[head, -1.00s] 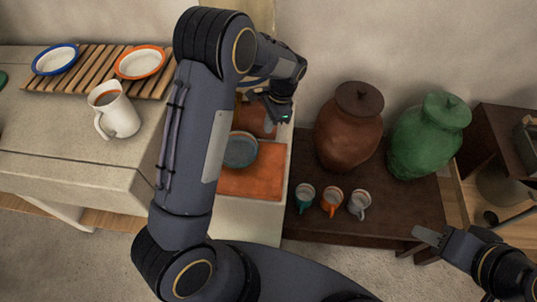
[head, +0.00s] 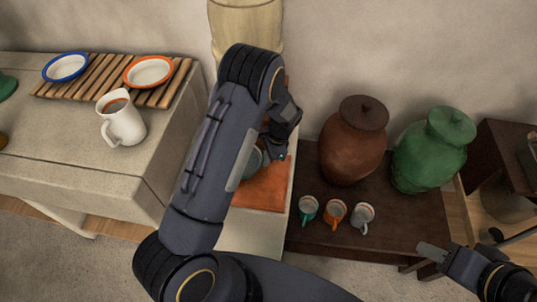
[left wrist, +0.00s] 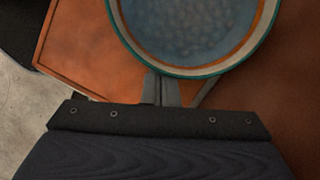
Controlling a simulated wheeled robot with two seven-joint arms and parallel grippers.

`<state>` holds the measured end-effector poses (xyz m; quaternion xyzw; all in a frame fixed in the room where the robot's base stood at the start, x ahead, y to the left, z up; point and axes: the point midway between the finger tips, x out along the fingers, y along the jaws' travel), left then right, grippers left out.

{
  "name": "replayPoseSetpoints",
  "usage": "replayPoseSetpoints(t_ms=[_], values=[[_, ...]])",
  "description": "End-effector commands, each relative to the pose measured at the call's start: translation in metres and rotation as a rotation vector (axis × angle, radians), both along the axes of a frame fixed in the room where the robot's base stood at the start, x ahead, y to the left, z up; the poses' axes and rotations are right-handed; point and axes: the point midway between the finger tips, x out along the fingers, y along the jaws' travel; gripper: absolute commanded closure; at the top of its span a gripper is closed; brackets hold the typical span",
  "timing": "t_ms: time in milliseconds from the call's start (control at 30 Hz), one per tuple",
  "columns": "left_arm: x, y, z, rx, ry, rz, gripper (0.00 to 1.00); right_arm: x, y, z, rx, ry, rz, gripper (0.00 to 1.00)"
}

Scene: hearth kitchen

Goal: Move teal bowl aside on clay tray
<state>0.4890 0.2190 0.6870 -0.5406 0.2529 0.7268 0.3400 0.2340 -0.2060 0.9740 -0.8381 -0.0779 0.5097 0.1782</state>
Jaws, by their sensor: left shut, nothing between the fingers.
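The teal bowl (left wrist: 190,30) has a teal outer rim, an orange inner band and a blue-grey inside. In the head view it is mostly hidden behind my left arm, with a sliver of the bowl (head: 251,163) showing. It stands on the orange clay tray (head: 262,194), which also shows in the left wrist view (left wrist: 80,45). My left gripper (left wrist: 161,80) is shut and empty, its fingertips right at the bowl's near rim; I cannot tell whether they touch. In the head view my left gripper (head: 277,153) is low over the tray. My right gripper (head: 432,252) is far from the bowl at lower right.
A dark low table to the right holds three mugs (head: 335,213), a brown jar (head: 352,145) and a green jar (head: 432,155). On the left counter stand a white jug (head: 122,122) and a slatted rack (head: 105,78) with two dishes.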

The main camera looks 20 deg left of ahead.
Motion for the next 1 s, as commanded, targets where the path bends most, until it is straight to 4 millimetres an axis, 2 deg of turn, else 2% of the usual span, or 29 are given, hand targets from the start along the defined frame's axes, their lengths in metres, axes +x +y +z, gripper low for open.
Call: replayPoseSetpoints(t_ms=[233,533,867,1000], values=[[-0.001,0.001,0.0,0.0,0.001,0.001,1.0,0.0,0.0,0.0,0.0,0.0,0.0,0.64],[-0.025,0.03,0.0,0.001,0.001,0.002,1.0,0.0,0.0,-0.003,0.0,0.0,0.0,0.64],[-0.026,0.031,0.0,0.0,0.0,0.0,1.0,0.0,0.0,-0.002,0.0,0.0,0.0,0.64],[-0.025,0.03,0.007,0.0,0.0,0.0,1.0,0.0,0.0,0.002,0.0,0.0,0.0,0.64]])
